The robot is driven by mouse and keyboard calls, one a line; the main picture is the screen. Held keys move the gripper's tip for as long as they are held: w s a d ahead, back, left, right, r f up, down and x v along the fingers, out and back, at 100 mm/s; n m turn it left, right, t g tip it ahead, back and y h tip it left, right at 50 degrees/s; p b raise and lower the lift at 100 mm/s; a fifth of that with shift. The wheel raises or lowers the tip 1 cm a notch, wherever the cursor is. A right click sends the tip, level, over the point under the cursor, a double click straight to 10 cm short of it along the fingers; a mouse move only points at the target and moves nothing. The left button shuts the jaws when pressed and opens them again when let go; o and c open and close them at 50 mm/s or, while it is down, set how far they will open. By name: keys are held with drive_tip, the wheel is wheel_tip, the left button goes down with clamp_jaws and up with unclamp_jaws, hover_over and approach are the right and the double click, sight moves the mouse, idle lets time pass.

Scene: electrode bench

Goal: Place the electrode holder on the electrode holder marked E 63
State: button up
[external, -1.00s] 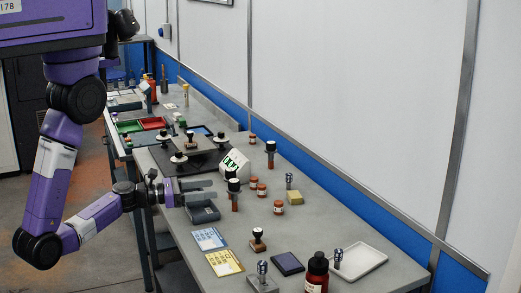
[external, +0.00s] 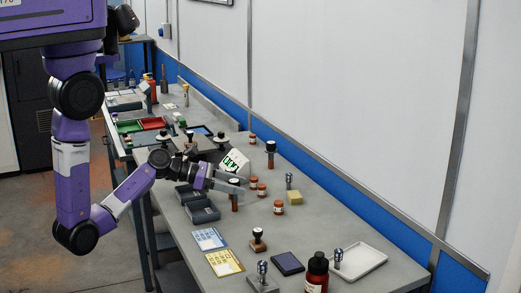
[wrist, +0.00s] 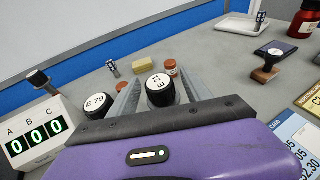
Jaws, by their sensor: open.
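My gripper (external: 238,184) is open, low over the bench in the external view. In the wrist view its two grey fingers (wrist: 160,82) stand either side of a black-capped electrode holder (wrist: 158,90), whose white top seems to read E 12 or E 21. That holder looks upright; I cannot tell whether the fingers touch it. A second holder marked E 79 (wrist: 96,104) stands just outside the left finger. A third black-capped holder (wrist: 38,79) stands farther left; its mark is unreadable. In the external view a black-capped holder (external: 270,148) stands near the wall. I read E 63 on none.
A white counter box (wrist: 38,137) showing A B C zeros stands left in the wrist view. Orange jars (external: 278,207), a yellow block (external: 295,197), a stamp (external: 258,241), grey bins (external: 204,214), a red bottle (external: 317,273) and a white tray (external: 365,262) share the bench.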

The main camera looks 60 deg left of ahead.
drive_tip(key=shift+x, duration=1.2)
clamp_jaws()
drive_tip(key=shift+r, duration=0.15)
wheel_tip(320, 180, up, 20)
drive_tip(key=p, duration=0.3)
